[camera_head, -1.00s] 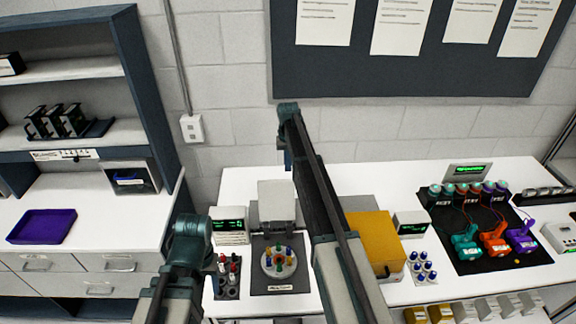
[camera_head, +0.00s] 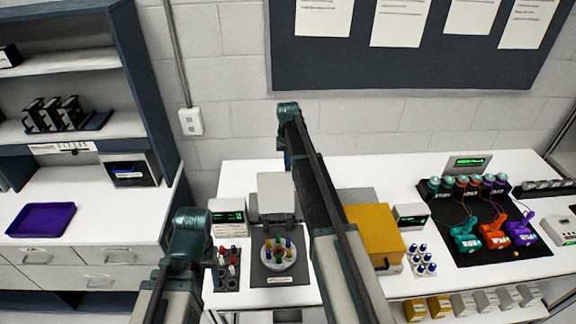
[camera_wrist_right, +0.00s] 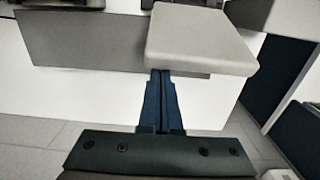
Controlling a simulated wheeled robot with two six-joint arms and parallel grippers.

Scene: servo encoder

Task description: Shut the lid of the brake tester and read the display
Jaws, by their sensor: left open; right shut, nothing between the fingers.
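A grey machine with a raised pale lid (camera_head: 276,190) stands on the white bench; I take it for the brake tester. Under the lid is a dark base plate (camera_head: 262,276) with a round disc of coloured pegs. A box with a lit green display (camera_head: 228,216) stands to its left; its digits are too small to read. In the right wrist view a pale slab (camera_wrist_right: 200,40), apparently the lid, lies just beyond my right gripper (camera_wrist_right: 162,76). That gripper is shut and empty; contact with the slab is unclear. My left gripper is hidden; only its arm shows.
A yellow box (camera_head: 374,232) and another display box (camera_head: 410,217) stand right of my right arm. A peg rack (camera_head: 228,265) is left of the machine. A black mat (camera_head: 463,245) with coloured motors lies at right. The purple tray (camera_head: 40,219) is on the left counter.

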